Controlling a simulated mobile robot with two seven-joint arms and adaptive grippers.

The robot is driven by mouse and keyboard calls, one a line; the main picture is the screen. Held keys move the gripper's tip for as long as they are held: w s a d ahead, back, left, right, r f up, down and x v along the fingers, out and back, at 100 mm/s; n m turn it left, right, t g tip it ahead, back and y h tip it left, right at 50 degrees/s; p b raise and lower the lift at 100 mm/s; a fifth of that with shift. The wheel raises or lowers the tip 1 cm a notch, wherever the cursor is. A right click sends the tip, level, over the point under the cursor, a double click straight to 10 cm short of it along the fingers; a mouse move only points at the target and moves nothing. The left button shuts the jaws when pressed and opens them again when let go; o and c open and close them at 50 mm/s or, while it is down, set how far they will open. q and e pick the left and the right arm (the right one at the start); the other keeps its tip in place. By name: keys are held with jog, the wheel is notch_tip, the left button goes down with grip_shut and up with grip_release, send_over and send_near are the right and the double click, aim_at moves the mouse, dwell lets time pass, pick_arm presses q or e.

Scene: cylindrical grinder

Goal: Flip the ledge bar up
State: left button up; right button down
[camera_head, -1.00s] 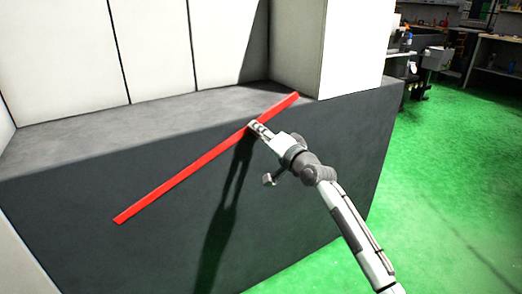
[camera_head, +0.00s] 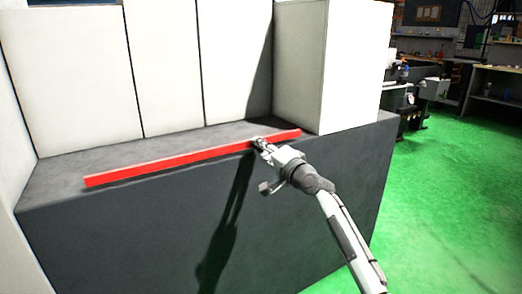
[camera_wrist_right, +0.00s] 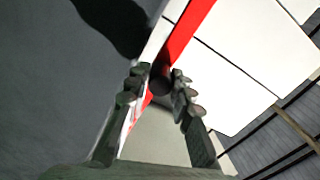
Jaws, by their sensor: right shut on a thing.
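The ledge bar (camera_head: 170,165) is a long red bar. In the head view it lies along the front edge of the grey ledge, nearly parallel to that edge. Its left end is near the ledge's left part and its right end is by the white cabinet block. My right gripper (camera_head: 260,146) is shut on the bar right of its middle. In the right wrist view the bar (camera_wrist_right: 188,30) runs between the fingers of my right gripper (camera_wrist_right: 160,88). My left gripper is not in view.
The dark grey base (camera_head: 130,235) has a flat top ledge (camera_head: 60,178) with white panels (camera_head: 70,85) behind it. A white cabinet block (camera_head: 350,65) stands at the ledge's right end. Green floor (camera_head: 450,200) lies open to the right, with workshop benches (camera_head: 490,90) beyond.

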jog(key=shift+r, duration=0.5)
jog(key=c, duration=1.3)
grip_release()
jog(key=shift+f, duration=0.2)
jog(key=v, duration=1.2)
